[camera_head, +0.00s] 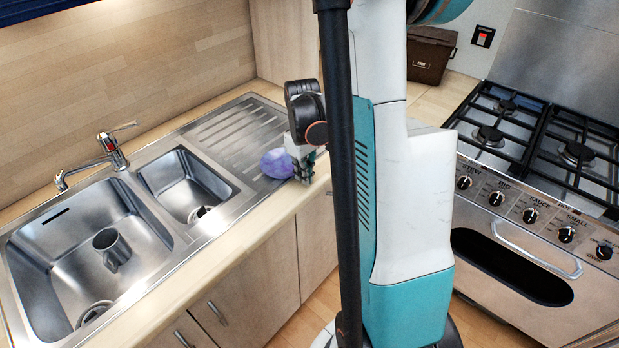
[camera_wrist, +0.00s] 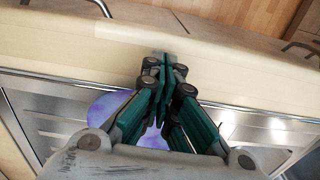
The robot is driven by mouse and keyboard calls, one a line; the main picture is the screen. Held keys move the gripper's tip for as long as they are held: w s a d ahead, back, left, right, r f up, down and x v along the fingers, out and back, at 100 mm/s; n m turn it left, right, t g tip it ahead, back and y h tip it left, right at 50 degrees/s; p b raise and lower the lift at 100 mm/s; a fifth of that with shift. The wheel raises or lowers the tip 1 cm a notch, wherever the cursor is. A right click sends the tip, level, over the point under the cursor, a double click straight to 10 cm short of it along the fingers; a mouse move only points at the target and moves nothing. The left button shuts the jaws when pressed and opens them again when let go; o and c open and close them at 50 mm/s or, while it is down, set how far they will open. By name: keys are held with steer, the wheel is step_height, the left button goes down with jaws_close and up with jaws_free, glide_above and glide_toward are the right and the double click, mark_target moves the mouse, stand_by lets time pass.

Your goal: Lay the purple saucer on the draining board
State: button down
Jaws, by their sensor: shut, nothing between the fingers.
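The purple saucer (camera_head: 276,163) lies on the draining board (camera_head: 232,133), near its front edge, in the head view. In the wrist view the saucer (camera_wrist: 112,104) shows as a purple patch below and behind my gripper's fingers, partly hidden by them. My gripper (camera_head: 305,171) is at the right side of the saucer, over the front edge of the counter. In the wrist view my gripper's fingertips (camera_wrist: 160,66) are together, with nothing between them. I cannot tell whether a finger touches the saucer.
The small sink bowl (camera_head: 187,184) is left of the draining board. The large bowl (camera_head: 85,250) holds a grey mug (camera_head: 111,249). A tap (camera_head: 100,158) stands behind the bowls. The cooker (camera_head: 540,170) is at right. The rear draining board looks clear.

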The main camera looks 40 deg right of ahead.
mark_target(280, 166)
steer(key=w, duration=1)
steer(key=shift+a, duration=0.25)
steer(key=shift+s, duration=0.1)
steer(key=shift+s, duration=0.1)
